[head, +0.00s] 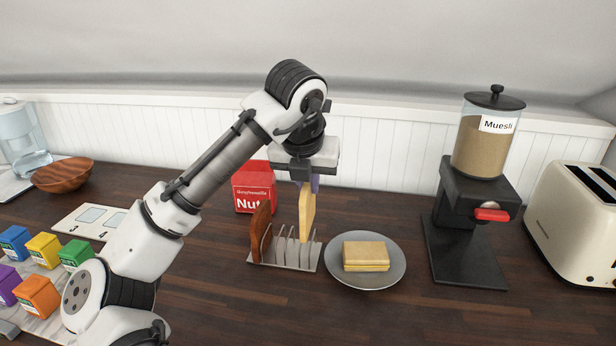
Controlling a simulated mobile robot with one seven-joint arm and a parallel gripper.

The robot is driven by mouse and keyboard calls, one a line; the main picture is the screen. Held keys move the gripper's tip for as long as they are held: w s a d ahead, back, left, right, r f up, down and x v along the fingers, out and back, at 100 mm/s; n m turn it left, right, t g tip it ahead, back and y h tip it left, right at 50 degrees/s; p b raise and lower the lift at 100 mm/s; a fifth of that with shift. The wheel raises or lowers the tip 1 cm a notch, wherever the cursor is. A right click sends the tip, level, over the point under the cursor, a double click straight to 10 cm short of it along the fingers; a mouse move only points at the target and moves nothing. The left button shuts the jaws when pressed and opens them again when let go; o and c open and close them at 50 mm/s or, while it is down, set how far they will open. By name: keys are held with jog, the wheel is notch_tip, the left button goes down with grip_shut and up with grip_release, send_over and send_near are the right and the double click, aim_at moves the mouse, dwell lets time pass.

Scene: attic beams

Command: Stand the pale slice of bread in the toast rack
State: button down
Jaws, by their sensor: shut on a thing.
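My gripper (307,184) is shut on the pale slice of bread (307,213) and holds it upright, its thin edge towards me. The toast rack (284,266) is a grey base with several wire dividers on the dark counter. The pale slice is over the right part of the rack, with its lower end among or just behind the right-hand wires. I cannot tell whether it touches the base. A dark brown slice (260,231) stands in the rack's left end. My fingers are partly hidden by the slice and the gripper body.
A grey plate (395,276) with a pale yellow block of stacked slices (366,255) is right of the rack. A red nut box (251,190) stands close behind it. A muesli dispenser (484,150) and cream toaster (574,222) are farther right. Small coloured boxes (43,249) are at left.

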jog(key=shift+f+b, duration=1.55)
jog(key=shift+f, duration=1.9)
jog(key=c, duration=1.4)
grip_release()
